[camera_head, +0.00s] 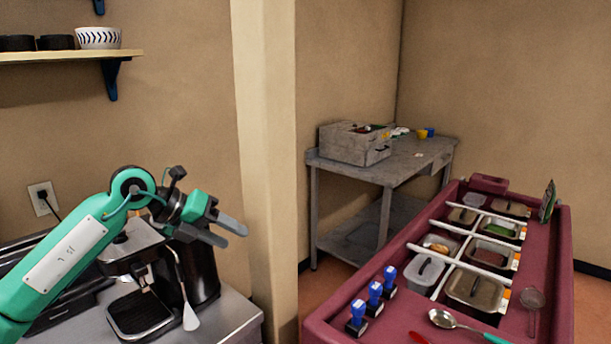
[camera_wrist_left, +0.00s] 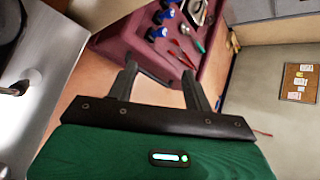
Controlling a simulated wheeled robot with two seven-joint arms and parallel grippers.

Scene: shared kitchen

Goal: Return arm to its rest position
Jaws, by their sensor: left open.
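My left arm (camera_head: 78,262) comes in from the left in the head view, green with a white plate. My left gripper (camera_head: 217,231) is raised above the steel counter at the left, in front of the coffee machine (camera_head: 135,310). It is open and nothing is between its fingers. In the left wrist view the two dark fingers (camera_wrist_left: 160,88) stand apart, with floor and part of the red cart beyond them. My right arm and right gripper do not show in either view.
A red cart (camera_head: 325,325) with food containers, blue-handled tools (camera_head: 374,294) and a ladle (camera_head: 443,318) stands at the right. A grey metal table (camera_head: 425,160) with a crate (camera_head: 350,147) stands behind. A wall column (camera_head: 268,160) rises beside my gripper. A shelf (camera_head: 65,56) hangs upper left.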

